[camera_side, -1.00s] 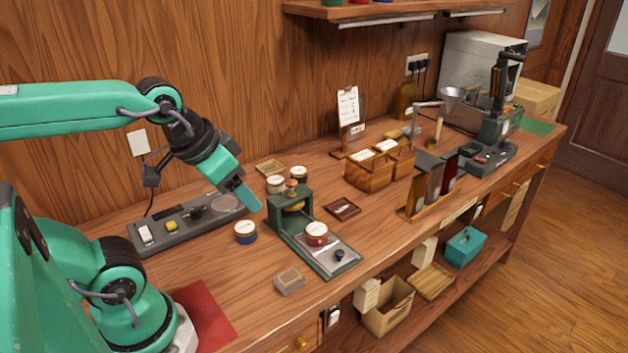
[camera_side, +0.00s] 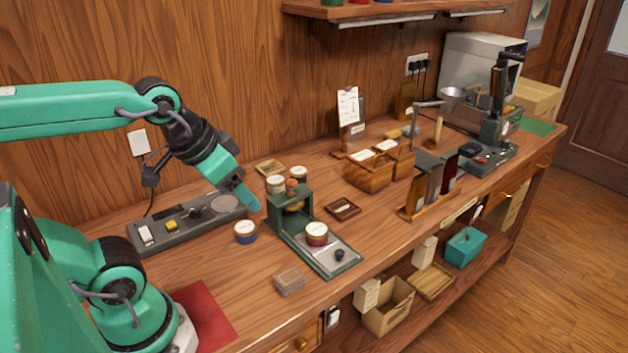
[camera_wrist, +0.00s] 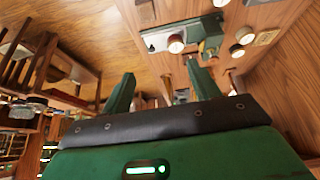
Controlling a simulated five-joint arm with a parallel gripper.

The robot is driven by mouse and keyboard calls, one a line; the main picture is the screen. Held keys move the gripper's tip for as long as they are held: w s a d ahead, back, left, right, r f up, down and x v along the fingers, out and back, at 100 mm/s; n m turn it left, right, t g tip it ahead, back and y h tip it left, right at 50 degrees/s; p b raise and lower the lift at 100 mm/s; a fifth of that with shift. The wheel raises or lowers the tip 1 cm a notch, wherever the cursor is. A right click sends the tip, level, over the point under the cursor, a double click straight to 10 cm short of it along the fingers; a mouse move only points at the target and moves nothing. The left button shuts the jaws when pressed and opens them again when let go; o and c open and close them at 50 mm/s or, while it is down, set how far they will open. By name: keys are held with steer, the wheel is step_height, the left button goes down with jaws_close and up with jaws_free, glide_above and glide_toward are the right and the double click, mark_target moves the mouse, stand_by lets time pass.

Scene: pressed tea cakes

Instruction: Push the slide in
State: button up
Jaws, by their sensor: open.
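In the wrist view the slide (camera_wrist: 153,40) and the tin (camera_wrist: 176,44) show near the top, upside down. My gripper (camera_side: 251,205) is in the air left of the press, apart from it. In the wrist view its fingers (camera_wrist: 160,88) are spread with nothing between them.
A blue tin (camera_side: 245,232) stands left of the press, with pale-lidded tins (camera_side: 276,184) behind it. A small box (camera_side: 289,281) lies in front. A dark tray (camera_side: 343,209) and a wooden basket (camera_side: 368,174) are to the right. Bench around the small box is clear.

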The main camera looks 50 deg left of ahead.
stand_by(0.3)
steer(key=shift+w, duration=0.1)
steer(key=c, duration=0.4)
steer(key=n+g, duration=0.3)
steer(key=g, duration=0.3)
glide_above(340, 252)
step_height(340, 252, down, 14)
steer(key=shift+r, duration=0.1)
steer(key=shift+f, duration=3.9)
